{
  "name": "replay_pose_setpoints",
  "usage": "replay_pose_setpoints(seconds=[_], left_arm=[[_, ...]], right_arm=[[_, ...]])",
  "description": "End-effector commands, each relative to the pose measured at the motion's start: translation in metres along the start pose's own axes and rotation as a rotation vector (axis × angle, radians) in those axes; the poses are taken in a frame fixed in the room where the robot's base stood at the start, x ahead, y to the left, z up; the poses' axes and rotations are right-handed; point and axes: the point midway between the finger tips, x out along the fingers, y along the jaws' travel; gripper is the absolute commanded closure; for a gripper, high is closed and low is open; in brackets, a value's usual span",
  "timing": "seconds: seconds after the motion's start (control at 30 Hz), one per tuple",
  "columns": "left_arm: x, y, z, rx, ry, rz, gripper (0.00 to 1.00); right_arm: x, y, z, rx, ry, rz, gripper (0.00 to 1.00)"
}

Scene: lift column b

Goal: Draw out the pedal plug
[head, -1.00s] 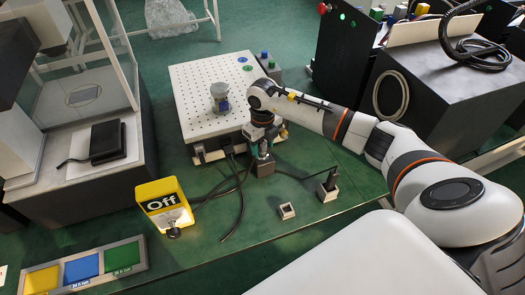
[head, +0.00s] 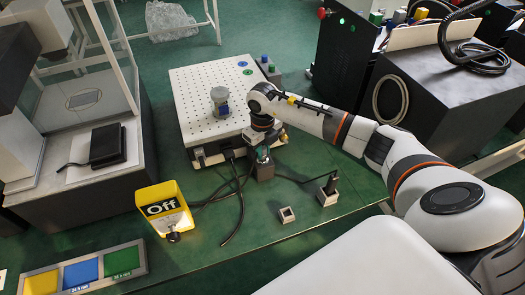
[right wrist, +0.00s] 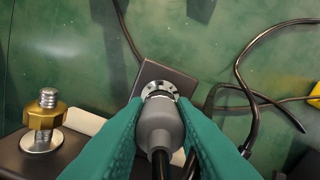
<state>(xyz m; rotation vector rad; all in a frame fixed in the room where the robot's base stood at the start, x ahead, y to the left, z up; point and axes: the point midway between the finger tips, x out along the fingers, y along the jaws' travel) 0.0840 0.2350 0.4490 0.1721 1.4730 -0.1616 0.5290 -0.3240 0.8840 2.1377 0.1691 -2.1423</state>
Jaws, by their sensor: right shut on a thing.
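My right gripper (head: 263,154), with green fingers, points down at the front edge of the white perforated platform. In the right wrist view its fingers (right wrist: 158,135) are shut on a grey plug (right wrist: 160,128) with a black cable. The plug's silver collar (right wrist: 158,90) is at a dark grey block (right wrist: 168,76), which also shows below the gripper in the head view (head: 264,173). I cannot tell how deep the plug sits in it. A black pedal-like box (head: 107,145) lies on the left bench. My left gripper is out of view.
Black cables (head: 240,205) lie left of the block. A brass-nutted bolt (right wrist: 45,120) is beside the gripper.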

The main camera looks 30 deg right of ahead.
Motion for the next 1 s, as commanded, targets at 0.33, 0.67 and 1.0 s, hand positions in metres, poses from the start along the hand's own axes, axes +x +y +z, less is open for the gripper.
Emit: replay_pose_setpoints(seconds=[0.33,0.67,1.0], left_arm=[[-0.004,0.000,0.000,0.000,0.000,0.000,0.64],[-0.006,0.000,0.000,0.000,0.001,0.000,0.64],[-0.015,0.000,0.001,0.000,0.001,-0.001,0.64]], right_arm=[[-0.007,0.000,-0.001,0.000,0.003,0.000,1.00],[-0.011,0.000,-0.001,0.000,0.002,0.000,1.00],[-0.023,0.001,-0.001,0.000,0.002,0.001,1.00]])
